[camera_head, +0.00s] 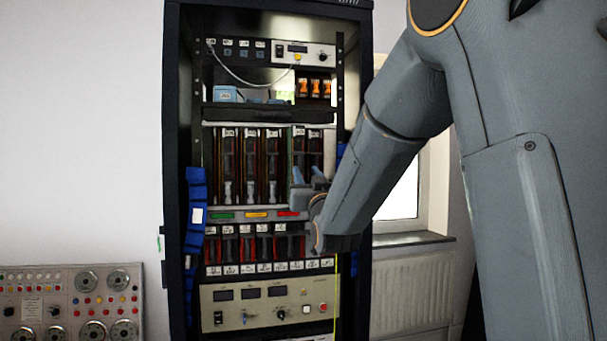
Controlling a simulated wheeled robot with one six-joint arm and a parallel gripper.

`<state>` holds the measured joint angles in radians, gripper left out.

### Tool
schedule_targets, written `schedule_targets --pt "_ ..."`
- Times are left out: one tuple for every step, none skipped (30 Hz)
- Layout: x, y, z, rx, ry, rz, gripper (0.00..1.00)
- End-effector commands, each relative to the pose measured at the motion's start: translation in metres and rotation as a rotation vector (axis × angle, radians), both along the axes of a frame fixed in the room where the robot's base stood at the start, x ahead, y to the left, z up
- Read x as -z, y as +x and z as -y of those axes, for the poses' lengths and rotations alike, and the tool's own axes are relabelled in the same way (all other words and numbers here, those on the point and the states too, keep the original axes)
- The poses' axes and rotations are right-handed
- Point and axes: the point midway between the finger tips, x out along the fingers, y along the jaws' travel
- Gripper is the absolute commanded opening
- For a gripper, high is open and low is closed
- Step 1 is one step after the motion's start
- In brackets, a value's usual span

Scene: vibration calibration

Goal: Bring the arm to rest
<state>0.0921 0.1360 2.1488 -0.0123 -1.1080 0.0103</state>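My arm (375,165) comes in from the right and reaches down and left across the front of an open equipment rack (177,140). My gripper (299,182) is at the arm's end, in front of the right part of the rack, near the row of tall modules (251,165) and the coloured label strip (256,214). Its blue-grey fingers show small and partly overlap the dark modules. I cannot tell whether they touch anything or whether they are open. Nothing is clearly seen held in it.
A beige power panel (268,306) with knobs sits low in the rack. A unit with a white cable (240,76) is at the top. Blue cable bundles (195,215) run down the rack's left side. A control panel (70,303) is lower left. A radiator (415,290) stands below the window at right.

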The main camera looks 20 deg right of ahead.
Motion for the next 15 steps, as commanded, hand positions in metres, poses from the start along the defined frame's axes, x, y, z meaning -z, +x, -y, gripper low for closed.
schedule_targets --pt "0.0029 -0.0046 -0.0004 0.000 0.000 -0.001 0.32" --pt "0.0036 -0.0065 -0.0005 0.000 0.000 -0.001 0.32" --pt "0.0041 -0.0086 -0.0007 0.000 0.000 0.000 0.32" --pt "0.0045 -0.0097 -0.0008 0.000 0.000 0.000 0.32" --pt "0.0046 -0.0106 -0.0009 0.000 0.000 0.000 0.32" --pt "0.0048 -0.0113 -0.0009 0.000 0.000 -0.001 0.32" --pt "0.0048 -0.0115 -0.0009 0.000 0.000 0.000 0.32" --pt "0.0048 -0.0115 -0.0009 0.000 0.000 0.000 0.32" --pt "0.0048 -0.0114 -0.0009 0.000 0.000 0.000 0.32" --pt "0.0046 -0.0114 -0.0009 0.000 0.000 0.000 0.32" --pt "0.0046 -0.0114 -0.0010 0.000 0.000 0.000 0.32" --pt "0.0046 -0.0113 -0.0010 0.000 0.000 0.000 0.32" --pt "0.0047 -0.0112 -0.0010 0.000 0.000 0.000 0.32" --pt "0.0046 -0.0113 -0.0010 0.000 0.000 0.000 0.32" --pt "0.0046 -0.0112 -0.0010 0.000 0.000 0.000 0.32"
